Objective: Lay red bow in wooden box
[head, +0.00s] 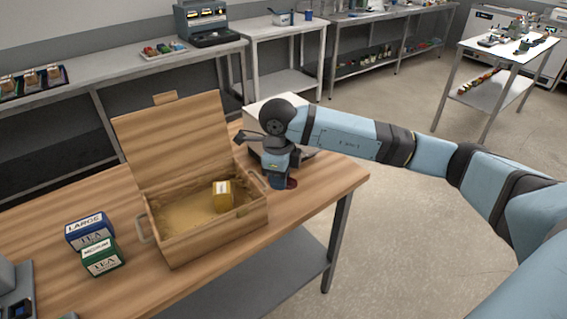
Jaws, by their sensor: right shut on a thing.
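The wooden box (205,236) stands on the wooden table with its lid (178,130) open and tilted back. A small yellow-brown pack with a white label (222,197) sits inside it. My right gripper (284,182) points down over the table, just right of the box and outside it. It is shut on the red bow (292,184), of which only a small dark red part shows low by the fingers. The rest of the bow is hidden. My left gripper is not in view.
A blue "LARGE" tea box (89,229) and a green tea box (103,257) stand left of the wooden box. A white box (262,112) is behind my right gripper. A grey device (12,291) is at the lower left. Table is clear at the front right.

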